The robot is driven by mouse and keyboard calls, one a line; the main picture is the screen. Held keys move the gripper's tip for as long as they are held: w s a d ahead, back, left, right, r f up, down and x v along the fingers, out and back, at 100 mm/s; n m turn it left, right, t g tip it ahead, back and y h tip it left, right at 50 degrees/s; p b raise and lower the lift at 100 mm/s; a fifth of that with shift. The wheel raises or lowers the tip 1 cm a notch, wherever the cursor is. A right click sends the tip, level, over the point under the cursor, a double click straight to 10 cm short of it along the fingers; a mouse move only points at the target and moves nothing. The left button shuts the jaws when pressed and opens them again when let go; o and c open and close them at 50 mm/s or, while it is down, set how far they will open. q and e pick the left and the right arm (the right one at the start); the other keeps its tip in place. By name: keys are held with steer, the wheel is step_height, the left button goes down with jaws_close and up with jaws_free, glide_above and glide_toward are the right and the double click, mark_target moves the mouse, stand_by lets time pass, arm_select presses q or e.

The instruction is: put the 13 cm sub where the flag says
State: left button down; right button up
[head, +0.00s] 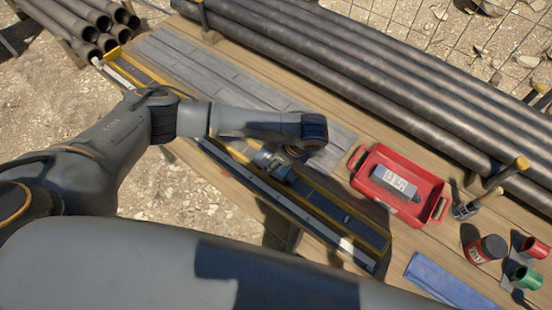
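My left arm reaches in from the left over the bench, and its dark wrist end with the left gripper (314,132) hangs over the rack. Its fingers are not clear, so I cannot tell whether it is open or shut. A short grey-blue cylindrical piece (272,164), perhaps a sub, is at the yellow-edged rack (345,231) just left of and below the wrist. I cannot read its size. A grey block with white marking (395,181) lies in the red tray (430,211). I make out no flag clearly. My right gripper is not in view.
Long dark pipes (350,70) run along the back of the bench. At the right are a red labelled can (487,249), a red cup (534,248), a green cup (525,278) and a blue cloth (447,284). Grey boards (205,68) lie behind the rack.

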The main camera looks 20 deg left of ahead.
arm_select(q)
steer(key=c, duration=0.5)
jaws_free()
steer(key=o, duration=0.3)
steer(key=shift+o, duration=0.2)
step_height(320, 180, up, 7)
steer(key=p, duration=0.8)
